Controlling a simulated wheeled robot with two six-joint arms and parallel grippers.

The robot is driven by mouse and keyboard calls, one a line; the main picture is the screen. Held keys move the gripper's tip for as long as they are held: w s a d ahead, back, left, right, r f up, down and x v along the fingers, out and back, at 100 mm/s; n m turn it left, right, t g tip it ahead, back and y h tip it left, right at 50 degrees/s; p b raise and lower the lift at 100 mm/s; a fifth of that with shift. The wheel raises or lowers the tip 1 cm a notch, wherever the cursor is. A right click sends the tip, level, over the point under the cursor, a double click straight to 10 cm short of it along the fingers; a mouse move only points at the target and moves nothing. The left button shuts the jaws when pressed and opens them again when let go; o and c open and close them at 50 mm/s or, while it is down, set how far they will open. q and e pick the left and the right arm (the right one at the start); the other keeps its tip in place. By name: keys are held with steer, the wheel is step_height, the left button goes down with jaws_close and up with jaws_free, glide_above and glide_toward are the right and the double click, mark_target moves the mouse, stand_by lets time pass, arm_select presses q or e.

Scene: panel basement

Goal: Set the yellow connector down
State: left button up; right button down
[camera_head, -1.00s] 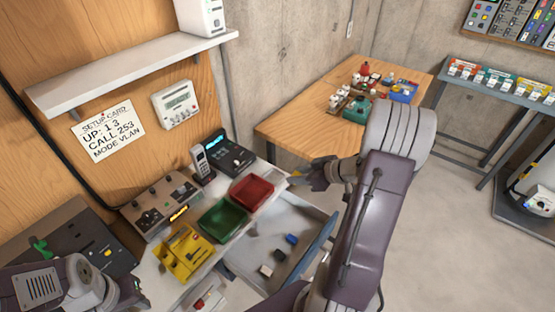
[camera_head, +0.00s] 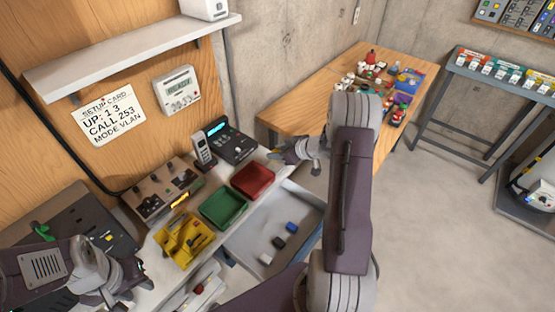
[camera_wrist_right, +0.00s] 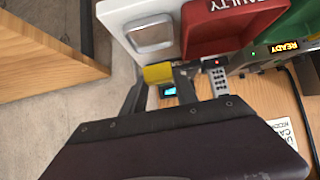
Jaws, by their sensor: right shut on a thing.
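The yellow connector (camera_wrist_right: 157,73) sits between the fingertips of my right gripper (camera_wrist_right: 162,82) in the right wrist view. My right gripper is shut on it. In the head view my right gripper (camera_head: 279,155) is by the far right end of the white bench, just right of the red tray (camera_head: 252,180); the connector is too small there to make out clearly. The wrist view shows the red tray marked "FAULTY" (camera_wrist_right: 225,25) close beyond the fingers. My left gripper (camera_head: 118,290) is over the bench's near left part; its jaws are unclear.
A green tray (camera_head: 223,208) and a yellow holder (camera_head: 184,240) stand beside the red tray. A cordless handset (camera_head: 203,150) and a desk phone (camera_head: 233,141) are behind. An open drawer (camera_head: 305,205) holds several small blocks. A wooden table (camera_head: 300,108) stands beyond.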

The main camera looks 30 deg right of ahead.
step_height(320, 180, down, 4)
steer(key=shift+r, duration=0.1)
steer(key=shift+w+d+f, duration=0.1)
steer(key=shift+d+f, duration=0.05)
steer(key=shift+f, duration=0.05)
steer(key=shift+s+f, duration=0.15)
steer(key=shift+s, duration=0.05)
steer(key=shift+w+f+b, duration=0.1)
steer(key=shift+f+b, duration=0.2)
steer(key=shift+f, duration=0.15)
steer(key=c, duration=0.9)
jaws_free()
steer(key=shift+c, duration=0.2)
steer(key=shift+w+r+p, duration=0.1)
steer(key=shift+r+p, duration=0.2)
steer(key=shift+r, duration=0.25)
steer(key=v, duration=1.2)
steer(key=shift+r, duration=0.2)
